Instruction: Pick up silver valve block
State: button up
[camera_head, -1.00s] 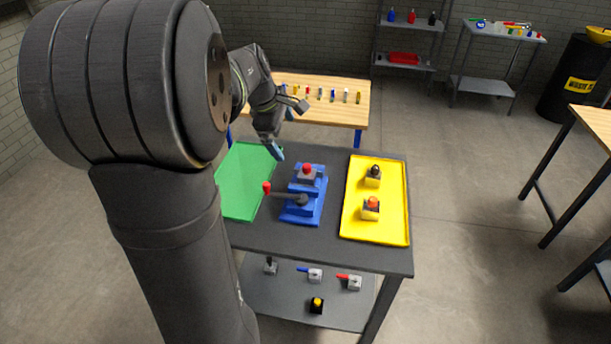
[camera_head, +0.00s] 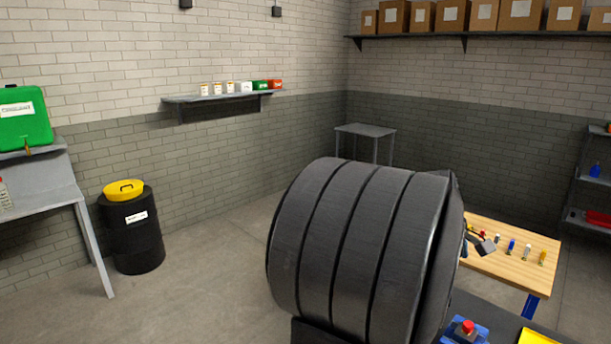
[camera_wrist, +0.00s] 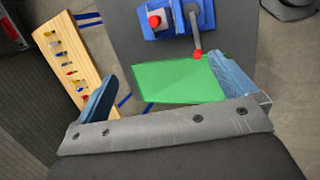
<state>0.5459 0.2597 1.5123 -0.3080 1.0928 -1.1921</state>
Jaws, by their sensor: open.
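A grey, silver-looking block with a red cap (camera_wrist: 154,19) sits in a blue clamp fixture (camera_wrist: 178,30) at the top of the wrist view. The fixture's grey lever with a red tip (camera_wrist: 197,40) points toward the green tray (camera_wrist: 165,78). In the head view, only the red cap (camera_head: 467,326) and part of the blue fixture (camera_head: 456,334) show at the bottom edge. My gripper (camera_wrist: 167,90) is open and empty, its blue fingers spread wide above the green tray area, apart from the block. My arm hides much of the dark table in the head view.
A wooden table (camera_head: 500,262) with several small coloured items stands behind the work table. A yellow tray corner (camera_head: 535,337) shows at lower right. A black barrel with a yellow lid (camera_head: 130,235) and a green container (camera_head: 24,118) are far left. Floor between is clear.

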jog(key=c, duration=0.6)
jog(key=shift+c, duration=0.2)
jog(key=m+g+y, duration=0.1)
jog(key=m+y, duration=0.3)
jog(key=m, duration=1.4)
send_over(468, 324)
notch_tip(468, 324, down, 6)
jog(key=f, duration=0.1)
notch_tip(468, 324, down, 11)
jog(key=shift+w+d+f, duration=0.1)
jog(key=shift+w+d, duration=0.05)
jog(key=shift+s+f, duration=0.2)
jog(key=shift+f, duration=2.55)
